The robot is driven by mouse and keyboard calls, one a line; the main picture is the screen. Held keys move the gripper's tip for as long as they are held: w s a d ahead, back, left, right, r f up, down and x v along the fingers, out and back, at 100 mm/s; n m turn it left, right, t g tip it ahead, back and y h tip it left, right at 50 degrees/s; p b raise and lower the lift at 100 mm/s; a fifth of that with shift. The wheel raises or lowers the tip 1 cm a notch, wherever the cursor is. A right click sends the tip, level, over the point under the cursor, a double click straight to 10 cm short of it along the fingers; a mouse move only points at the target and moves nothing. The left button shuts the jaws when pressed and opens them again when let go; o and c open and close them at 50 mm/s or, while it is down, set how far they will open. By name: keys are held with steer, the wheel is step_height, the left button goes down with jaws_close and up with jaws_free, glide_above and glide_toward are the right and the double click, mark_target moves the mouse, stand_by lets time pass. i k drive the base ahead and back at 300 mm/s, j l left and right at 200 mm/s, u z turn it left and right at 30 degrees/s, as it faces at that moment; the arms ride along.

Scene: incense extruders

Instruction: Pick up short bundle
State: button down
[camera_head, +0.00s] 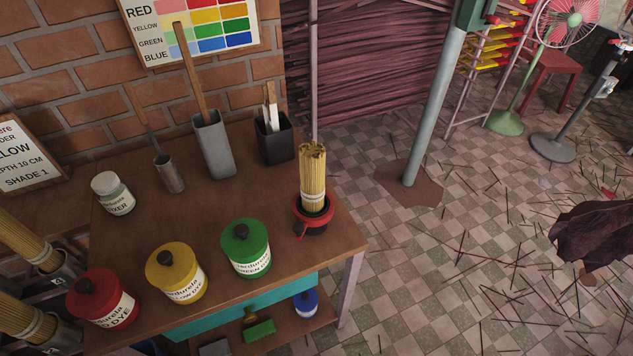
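A bundle of tan sticks (313,178) stands upright in a small dark pot with a red rim (301,211), at the right end of the brown table. A pale band wraps the bundle near its lower part. Two more tan bundles lie tilted in metal cups at the left edge, an upper one (24,238) and a lower one (22,318). Both are cut off by the frame, so I cannot compare their full lengths. My gripper is not in view.
The table (215,205) holds red (101,297), yellow (175,272) and green (245,248) dye jars, a white jar (112,193), and a tall grey holder (213,145). A dark holder (275,140) stands behind the bundle. Loose sticks litter the tiled floor at right.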

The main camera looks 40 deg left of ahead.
mark_target(311, 156)
steer(key=i+j+u, duration=0.1)
steer(key=u, duration=0.9)
